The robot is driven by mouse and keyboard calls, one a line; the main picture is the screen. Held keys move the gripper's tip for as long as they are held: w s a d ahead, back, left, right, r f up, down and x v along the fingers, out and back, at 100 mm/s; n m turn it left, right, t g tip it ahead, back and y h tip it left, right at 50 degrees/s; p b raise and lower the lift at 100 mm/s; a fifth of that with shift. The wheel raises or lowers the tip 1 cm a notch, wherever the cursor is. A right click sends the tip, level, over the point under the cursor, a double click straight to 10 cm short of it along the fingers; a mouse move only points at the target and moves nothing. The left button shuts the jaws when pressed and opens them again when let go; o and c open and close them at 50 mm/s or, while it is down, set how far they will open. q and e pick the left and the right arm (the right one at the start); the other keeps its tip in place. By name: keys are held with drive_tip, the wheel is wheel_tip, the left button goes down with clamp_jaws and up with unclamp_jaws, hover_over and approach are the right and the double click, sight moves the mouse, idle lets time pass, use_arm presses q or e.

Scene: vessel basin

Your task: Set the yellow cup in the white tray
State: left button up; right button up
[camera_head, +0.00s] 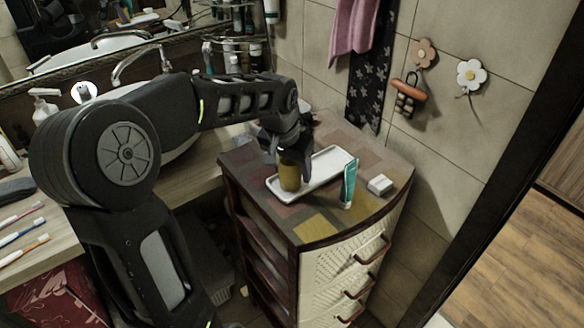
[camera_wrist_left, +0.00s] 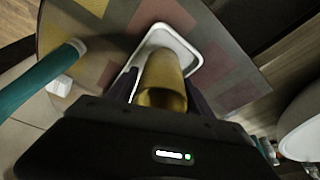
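The yellow cup (camera_head: 290,177) is upright between the fingers of my left gripper (camera_head: 289,158). The white tray (camera_head: 326,168) lies on top of the drawer cabinet, and the cup is over the tray's left end. In the left wrist view the cup (camera_wrist_left: 162,84) sits between the two dark fingers, with the tray (camera_wrist_left: 163,38) behind it. The fingers look closed on the cup's sides. I cannot tell whether the cup's base touches the tray floor. My right gripper is in neither view.
A teal tube (camera_head: 348,184) stands just right of the tray's front, with a small white box (camera_head: 380,184) beside it. The cabinet top (camera_head: 318,226) is bare at the front. The washbasin counter (camera_head: 185,185) with toothbrushes is to the left, a tiled wall behind.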

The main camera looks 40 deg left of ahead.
sight(285, 175)
use_arm(q)
drive_tip(key=shift+o, duration=1.1)
drive_tip(key=shift+r+p, duration=0.3)
drive_tip(key=b+v, duration=0.1)
drive_tip(key=v, duration=1)
drive_tip(key=shift+s+r, duration=0.25)
drive_tip(key=shift+r, duration=0.1)
drive_tip(key=shift+f, duration=0.1)
